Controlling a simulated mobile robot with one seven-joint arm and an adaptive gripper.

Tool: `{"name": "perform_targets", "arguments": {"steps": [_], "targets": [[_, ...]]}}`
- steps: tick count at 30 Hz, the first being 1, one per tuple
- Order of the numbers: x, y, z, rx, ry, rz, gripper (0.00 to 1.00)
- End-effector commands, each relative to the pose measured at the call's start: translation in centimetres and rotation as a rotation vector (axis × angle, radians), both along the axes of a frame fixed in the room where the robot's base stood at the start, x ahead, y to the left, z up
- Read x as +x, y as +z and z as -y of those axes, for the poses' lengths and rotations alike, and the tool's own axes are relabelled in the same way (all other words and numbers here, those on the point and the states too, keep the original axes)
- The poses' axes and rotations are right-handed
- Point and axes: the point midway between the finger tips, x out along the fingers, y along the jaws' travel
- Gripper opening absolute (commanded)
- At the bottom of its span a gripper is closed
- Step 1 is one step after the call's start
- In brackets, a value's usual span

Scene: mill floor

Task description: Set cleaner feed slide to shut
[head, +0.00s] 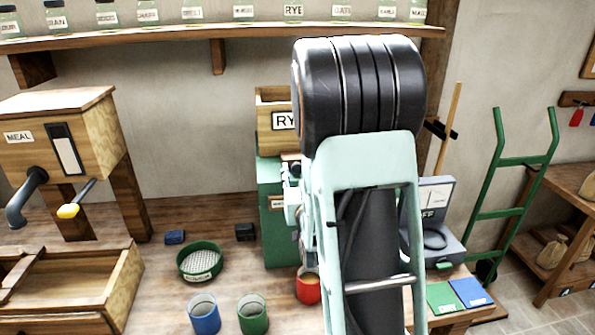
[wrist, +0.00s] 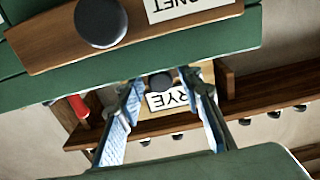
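The green cleaner (head: 275,212) stands at the middle back in the head view, partly behind my arm, with a wooden hopper (head: 270,107) marked RYE on top. In the wrist view, which shows the scene upside down, the RYE label (wrist: 172,100) lies beyond my gripper (wrist: 163,80). My gripper is open, its two blue-padded fingers apart. A small dark knob (wrist: 159,81), perhaps of the feed slide, shows between the fingertips with gaps on both sides; I cannot tell its depth. The slide's position cannot be read. My arm hides the gripper's tip in the head view.
In the wrist view, a wooden panel with a large black knob (wrist: 101,22) and a partly cut label is close above the fingers. A sieve (head: 199,262), blue cup (head: 204,315), green cup (head: 252,315) and red cup (head: 308,289) stand on the bench.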

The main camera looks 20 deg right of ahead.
Motion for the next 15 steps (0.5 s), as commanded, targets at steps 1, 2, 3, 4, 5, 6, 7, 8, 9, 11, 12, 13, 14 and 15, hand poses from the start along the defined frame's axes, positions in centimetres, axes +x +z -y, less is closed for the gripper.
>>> {"name": "perform_targets", "arguments": {"steps": [1, 2, 3, 4, 5, 6, 7, 8, 9, 11, 12, 13, 14, 15], "targets": [[0.01, 0.01, 0.0, 0.0, 0.0, 0.0, 0.26], [0.01, 0.01, 0.0, 0.0, 0.0, 0.0, 0.22], [0.01, 0.01, -0.01, 0.0, 0.0, 0.0, 0.18], [0.01, 0.01, -0.01, 0.0, 0.0, 0.0, 0.15], [0.01, 0.01, -0.01, 0.0, 0.0, 0.0, 0.11], [0.01, 0.02, -0.01, 0.0, 0.0, 0.0, 0.07], [0.01, 0.02, -0.01, 0.0, 0.0, 0.0, 0.04], [0.01, 0.02, -0.01, 0.0, 0.0, 0.0, 0.0], [0.02, 0.03, 0.0, 0.0, 0.0, 0.0, 0.0], [0.02, 0.03, 0.0, 0.0, 0.0, 0.001, 0.0], [0.02, 0.03, 0.0, 0.0, 0.0, 0.001, 0.0], [0.02, 0.03, 0.0, 0.0, 0.0, 0.001, 0.0], [0.02, 0.04, 0.0, 0.0, 0.0, 0.001, 0.0], [0.02, 0.04, 0.0, 0.0, 0.0, 0.001, 0.0]]}}
